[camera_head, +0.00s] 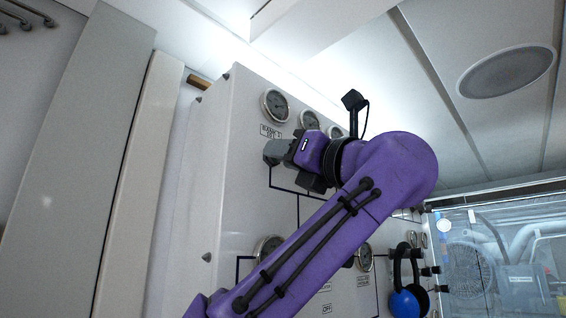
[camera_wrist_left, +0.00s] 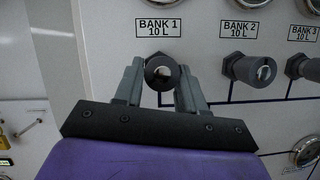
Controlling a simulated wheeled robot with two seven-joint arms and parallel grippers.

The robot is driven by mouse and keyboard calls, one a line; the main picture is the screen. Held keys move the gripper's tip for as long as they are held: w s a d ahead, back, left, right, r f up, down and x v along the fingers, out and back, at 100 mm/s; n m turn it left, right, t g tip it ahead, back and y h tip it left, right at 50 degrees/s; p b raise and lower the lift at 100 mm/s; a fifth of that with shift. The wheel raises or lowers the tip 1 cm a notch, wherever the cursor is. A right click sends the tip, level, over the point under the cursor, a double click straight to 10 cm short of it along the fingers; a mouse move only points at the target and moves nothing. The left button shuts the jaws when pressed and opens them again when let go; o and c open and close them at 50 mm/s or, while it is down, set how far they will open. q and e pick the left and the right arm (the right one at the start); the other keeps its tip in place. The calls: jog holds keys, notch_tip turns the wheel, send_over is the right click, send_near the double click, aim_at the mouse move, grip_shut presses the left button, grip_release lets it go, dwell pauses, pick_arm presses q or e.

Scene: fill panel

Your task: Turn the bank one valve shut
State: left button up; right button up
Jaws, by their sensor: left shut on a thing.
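The bank one valve (camera_wrist_left: 161,72) is a dark round knob with a light centre, under the BANK 1 10 L label (camera_wrist_left: 158,28) in the left wrist view. My left gripper (camera_wrist_left: 160,85) has its grey fingers on either side of the knob and is shut on it. In the head view, my left gripper (camera_head: 279,151) is against the panel just below the BANK 1 label (camera_head: 271,131), and it hides the valve there. My right gripper is in neither view.
The bank two valve (camera_wrist_left: 255,69) and bank three valve (camera_wrist_left: 306,67) stick out to the right. Gauges (camera_head: 275,105) line the white panel (camera_head: 229,200). Blue ear defenders (camera_head: 407,298) hang at lower right. My purple arm covers much of the panel.

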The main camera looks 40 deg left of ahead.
pick_arm(q)
jog(key=m+t, duration=0.1)
jog(key=m, duration=0.1)
jog(key=m+t+h, duration=0.1)
jog(key=m, duration=0.1)
jog(key=m+t, duration=0.1)
jog(key=m, duration=0.1)
jog(key=shift+s+d+r+m+b, duration=0.1)
jog(key=shift+s+d+m+b, duration=0.1)
jog(key=shift+d+m+b, duration=0.15)
jog(key=shift+a+m+h, duration=0.1)
jog(key=shift+m+h, duration=0.15)
jog(key=shift+h, duration=0.05)
